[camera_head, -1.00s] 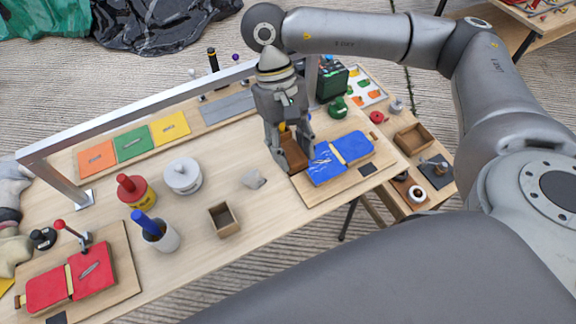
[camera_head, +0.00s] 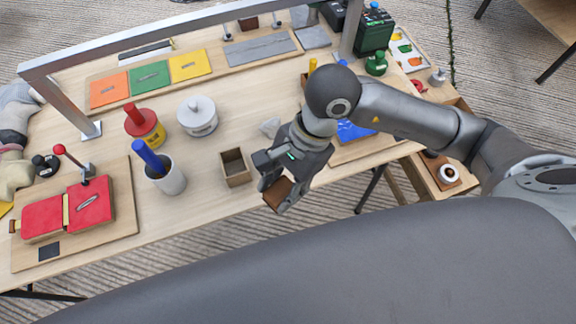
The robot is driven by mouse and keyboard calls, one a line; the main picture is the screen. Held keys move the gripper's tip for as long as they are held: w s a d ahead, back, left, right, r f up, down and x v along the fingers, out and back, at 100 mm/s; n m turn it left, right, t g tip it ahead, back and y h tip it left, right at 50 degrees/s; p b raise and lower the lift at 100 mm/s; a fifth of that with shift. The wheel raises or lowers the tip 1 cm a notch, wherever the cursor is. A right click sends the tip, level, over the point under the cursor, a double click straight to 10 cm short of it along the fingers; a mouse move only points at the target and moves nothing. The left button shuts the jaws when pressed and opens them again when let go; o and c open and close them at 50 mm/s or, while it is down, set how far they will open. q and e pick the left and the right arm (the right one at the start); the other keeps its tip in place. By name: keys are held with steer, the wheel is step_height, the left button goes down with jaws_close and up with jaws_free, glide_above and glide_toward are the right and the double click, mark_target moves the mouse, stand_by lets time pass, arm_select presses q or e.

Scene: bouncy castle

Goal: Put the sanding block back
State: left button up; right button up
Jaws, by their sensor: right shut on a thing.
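My right gripper (camera_head: 278,194) is shut on a brown block (camera_head: 277,193), which looks like the sanding block. It holds the block tilted, near the table's front edge. A small open wooden box (camera_head: 236,172), empty as far as I can see, stands on the table just left of the gripper. The blue hinged piece (camera_head: 352,131) on its board is partly hidden behind my right arm. My left gripper is not in view.
A white cup with a blue handle (camera_head: 170,180), a red-and-yellow can (camera_head: 147,128) and a white lidded pot (camera_head: 198,118) stand to the left. A metal frame (camera_head: 150,40) spans the table. A grey lump (camera_head: 270,127) lies behind the gripper.

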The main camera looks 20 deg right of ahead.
steer(key=a+m, duration=0.1)
steer(key=m, duration=0.1)
steer(key=s+a+r+m+t, duration=0.1)
steer(key=shift+s+m+t, duration=0.15)
steer(key=shift+m+t, duration=0.15)
steer(key=shift+m, duration=0.4)
steer(key=w+b, duration=0.1)
steer(key=b, duration=0.1)
steer(key=w+d+f+b, duration=0.1)
steer(key=b, duration=0.1)
steer(key=shift+f+m+t, duration=0.3)
steer(key=w+d+f, duration=0.2)
steer(key=w, duration=0.1)
steer(key=w+d+f+p, duration=0.1)
steer(key=w+f, duration=0.2)
steer(key=w+d+f+p, duration=0.1)
steer(key=w+d+f, duration=0.1)
steer(key=w, duration=0.1)
steer(key=shift+w+d+f, duration=0.2)
steer(key=shift+w+d, duration=0.1)
steer(key=shift+d, duration=0.05)
steer(key=shift+w+d+f, duration=0.1)
steer(key=shift+f, duration=0.15)
step_height(320, 180, down, 3)
steer(key=shift+w+d+p, duration=0.1)
steer(key=shift+p, duration=0.45)
steer(key=shift+f, duration=0.2)
